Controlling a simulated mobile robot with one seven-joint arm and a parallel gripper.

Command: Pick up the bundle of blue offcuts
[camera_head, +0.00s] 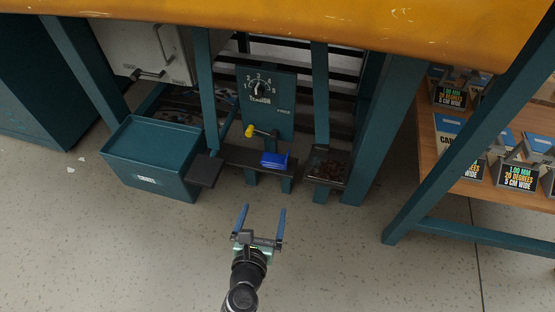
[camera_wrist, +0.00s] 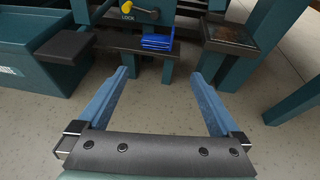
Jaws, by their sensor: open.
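The bundle of blue offcuts (camera_head: 273,160) lies on a dark narrow shelf (camera_head: 240,158) under the teal dial panel. In the wrist view the open fingers (camera_wrist: 160,74) frame the floor and the shelf's leg.
A teal bin (camera_head: 150,180) is at left. A tray of dark bits (camera_head: 328,167) is at right. Teal posts flank the shelf. The floor in front is clear.

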